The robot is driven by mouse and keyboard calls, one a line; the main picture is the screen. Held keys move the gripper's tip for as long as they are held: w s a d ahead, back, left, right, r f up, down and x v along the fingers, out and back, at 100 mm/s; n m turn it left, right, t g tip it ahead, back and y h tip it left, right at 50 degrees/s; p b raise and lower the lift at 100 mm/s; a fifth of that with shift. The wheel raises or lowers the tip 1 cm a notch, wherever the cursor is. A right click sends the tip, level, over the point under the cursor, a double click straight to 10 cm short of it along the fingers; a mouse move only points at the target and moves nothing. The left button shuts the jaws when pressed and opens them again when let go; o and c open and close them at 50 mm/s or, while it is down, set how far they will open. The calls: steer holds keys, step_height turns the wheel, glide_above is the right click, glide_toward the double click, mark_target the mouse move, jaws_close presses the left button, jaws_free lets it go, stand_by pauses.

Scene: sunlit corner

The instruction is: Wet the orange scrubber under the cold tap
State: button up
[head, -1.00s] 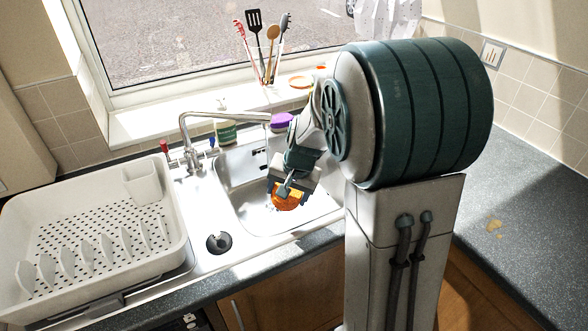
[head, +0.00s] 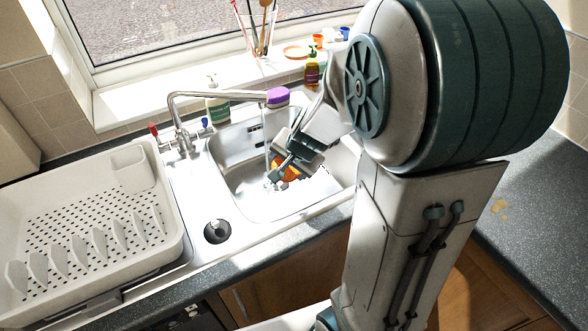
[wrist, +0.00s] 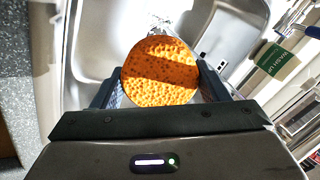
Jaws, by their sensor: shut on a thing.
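The orange scrubber (head: 287,171) is round and pitted, and is held inside the sink basin (head: 235,180). My gripper (head: 282,176) is shut on it, with one finger at each side in the wrist view, where the scrubber (wrist: 160,76) fills the middle. The tap (head: 180,138) stands left of the basin, its spout reaching over it. It has a red-tipped handle (head: 153,128) and a blue-tipped handle (head: 205,122). A thin pale stream (head: 266,128) falls from the spout close to the scrubber's left. I cannot tell whether it touches the scrubber.
A white dish rack (head: 150,245) stands on the drainer at left. Behind the sink are a white-topped green bottle (head: 217,105), a purple sponge (head: 278,97) and an amber bottle (head: 312,70). The utensil pot sits on the sill. Worktop at right is largely clear.

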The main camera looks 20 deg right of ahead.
mark_target(293, 170)
steer(key=w+a+f, duration=0.2)
steer(key=w, duration=0.7)
steer(key=shift+w+b, duration=0.3)
steer(key=shift+b, duration=0.05)
stand_by(0.4)
steer(key=shift+s+d+b, duration=0.2)
steer(key=shift+s+d, duration=0.05)
steer(key=shift+s, duration=1.05)
steer(key=shift+s+d+b, duration=0.25)
steer(key=shift+s+d, duration=0.05)
steer(key=shift+s, duration=1.05)
steer(key=shift+s+d+b, duration=0.2)
steer(key=shift+s+d, duration=0.05)
steer(key=shift+s, duration=1.05)
steer(key=shift+r, duration=0.1)
steer(key=s+r+p, duration=0.1)
steer(key=s, duration=0.1)
steer(key=s+r+p, duration=0.1)
steer(key=r+p, duration=0.1)
steer(key=shift+s+d+r, duration=0.1)
steer(key=shift+s+d, duration=0.25)
steer(key=shift+s+d+r+p, duration=0.15)
steer(key=shift+s+r+p, duration=0.2)
steer(key=shift+s, duration=0.25)
steer(key=shift+w+f, duration=0.1)
steer(key=shift+f, duration=0.05)
